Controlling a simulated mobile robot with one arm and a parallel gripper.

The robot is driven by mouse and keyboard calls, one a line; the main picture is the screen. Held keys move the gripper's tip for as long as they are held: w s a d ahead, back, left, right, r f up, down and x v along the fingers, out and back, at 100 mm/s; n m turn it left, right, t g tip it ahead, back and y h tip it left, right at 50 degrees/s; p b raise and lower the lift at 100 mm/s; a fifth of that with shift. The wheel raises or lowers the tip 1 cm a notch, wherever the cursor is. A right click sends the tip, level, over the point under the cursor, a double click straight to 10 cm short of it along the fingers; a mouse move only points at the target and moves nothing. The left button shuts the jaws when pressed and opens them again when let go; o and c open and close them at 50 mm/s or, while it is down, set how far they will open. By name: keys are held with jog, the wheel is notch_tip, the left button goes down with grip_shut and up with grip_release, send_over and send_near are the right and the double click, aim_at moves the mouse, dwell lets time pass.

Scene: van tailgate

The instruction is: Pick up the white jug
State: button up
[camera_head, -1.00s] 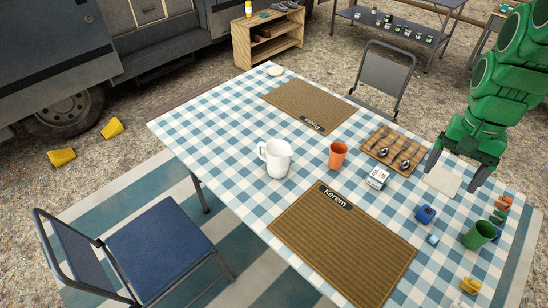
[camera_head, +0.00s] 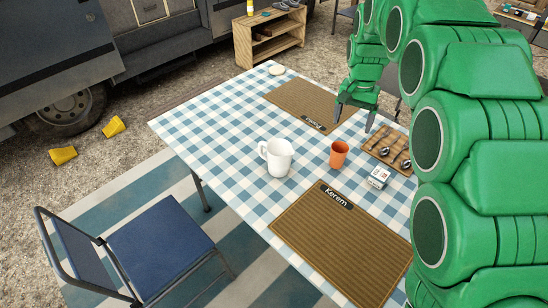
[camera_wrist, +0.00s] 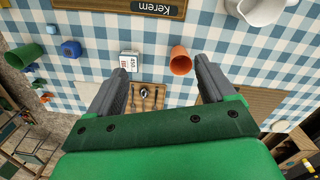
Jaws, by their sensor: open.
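The white jug (camera_head: 277,158) stands upright on the blue checked table (camera_head: 232,130), its handle to the left in the head view. It also shows in the wrist view, where the white jug (camera_wrist: 262,10) is cut off at the top right edge. My green gripper (camera_head: 354,116) is open and empty, above the far side of the table, to the right of and beyond the jug. In the wrist view my two grey fingers (camera_wrist: 160,92) are spread wide, with nothing between them. The gripper does not touch the jug.
An orange cup (camera_head: 339,154) stands right of the jug. A wooden tray with spoons (camera_head: 388,148) and a small white box (camera_head: 378,177) are further right. Placemats lie behind (camera_head: 300,103) and in front (camera_head: 335,245). The table left of the jug is clear.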

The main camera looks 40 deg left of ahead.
jog(key=s+a+f, duration=0.1)
jog(key=a+f, duration=0.2)
jog(key=a, duration=0.4)
jog(key=s+a+f, duration=0.2)
jog(key=a+f, duration=0.1)
jog(key=a, duration=0.3)
jog(key=n, duration=0.2)
send_over(264, 143)
jog(key=shift+y, duration=0.4)
jog(key=f, duration=0.5)
jog(key=w+f, duration=0.1)
jog(key=f, duration=0.1)
jog(key=shift+f, duration=0.15)
jog(key=shift+s+a+f, duration=0.2)
jog(key=shift+f, duration=3.85)
jog(key=shift+c, duration=0.3)
grip_shut()
jog(key=shift+r, duration=0.2)
